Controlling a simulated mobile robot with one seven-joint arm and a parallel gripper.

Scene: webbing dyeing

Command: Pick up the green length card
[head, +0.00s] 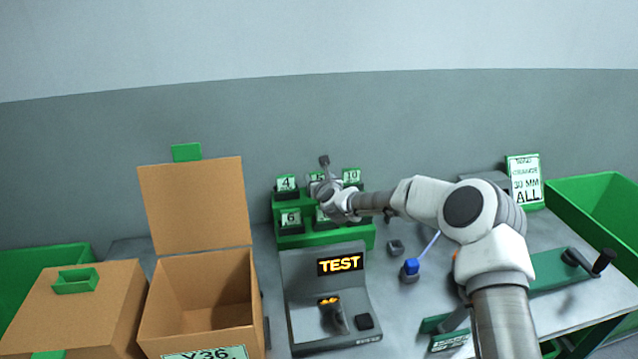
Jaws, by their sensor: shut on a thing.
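A green stepped rack (290,240) stands at the back of the table and holds several green-and-white length cards. The card marked 4 (286,184) is at upper left, the card marked 10 (351,175) at upper right, and the card marked 6 (290,218) at lower left. My gripper (320,186) is at the rack's upper middle, shut on a green length card (317,177) that is mostly hidden behind it. Its fingertips and the exact grip are hidden. A lower middle card (321,214) is partly covered by my arm.
A grey machine (300,290) with a lit TEST display stands before the rack. An open cardboard box (200,300) and a closed box (85,305) are at left. A blue-topped tool (410,268), an order sign (525,182) and a green bin (600,205) are at right.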

